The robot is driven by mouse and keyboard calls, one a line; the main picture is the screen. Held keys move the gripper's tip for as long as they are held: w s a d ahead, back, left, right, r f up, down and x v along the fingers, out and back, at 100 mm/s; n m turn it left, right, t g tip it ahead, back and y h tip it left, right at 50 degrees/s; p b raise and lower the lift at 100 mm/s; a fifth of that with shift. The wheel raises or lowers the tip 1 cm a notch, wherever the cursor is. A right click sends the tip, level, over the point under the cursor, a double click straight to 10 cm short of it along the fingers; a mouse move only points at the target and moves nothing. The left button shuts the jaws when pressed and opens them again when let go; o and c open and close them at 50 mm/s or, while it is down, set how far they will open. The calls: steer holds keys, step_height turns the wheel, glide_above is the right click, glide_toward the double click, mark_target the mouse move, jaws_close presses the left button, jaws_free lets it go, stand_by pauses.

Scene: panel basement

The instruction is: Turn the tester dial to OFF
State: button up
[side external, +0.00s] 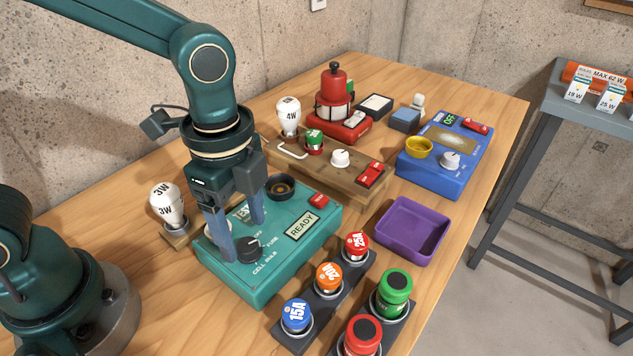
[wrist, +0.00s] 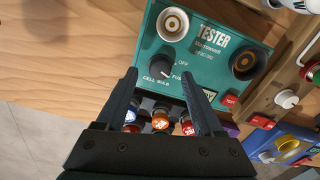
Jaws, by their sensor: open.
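The teal tester box (side external: 278,262) sits on the table, marked TESTER, with a READY display (side external: 301,226). Its black dial (side external: 249,248) is on the near left of the top, and it also shows in the wrist view (wrist: 160,67). The labels OFF, FUSE and CELL BULB surround the dial. A pale mark on it seems to face FUSE, but it is too small to be sure. My gripper (side external: 243,238) is open and points down above the dial, one finger to each side. In the wrist view, the fingertips (wrist: 159,74) frame it. I cannot tell whether they touch it.
A rack with fuses (side external: 329,276) stands in front of the tester. A purple tray (side external: 412,232) is to its right. A wooden board (side external: 350,180) with a red switch and a blue box (side external: 445,158) are behind.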

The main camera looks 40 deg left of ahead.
mark_target(248, 249)
steer(key=shift+f, duration=1.2)
jaws_close()
steer(key=shift+n, duration=0.3)
steer(key=n, duration=0.4)
steer(key=shift+n, duration=2.1)
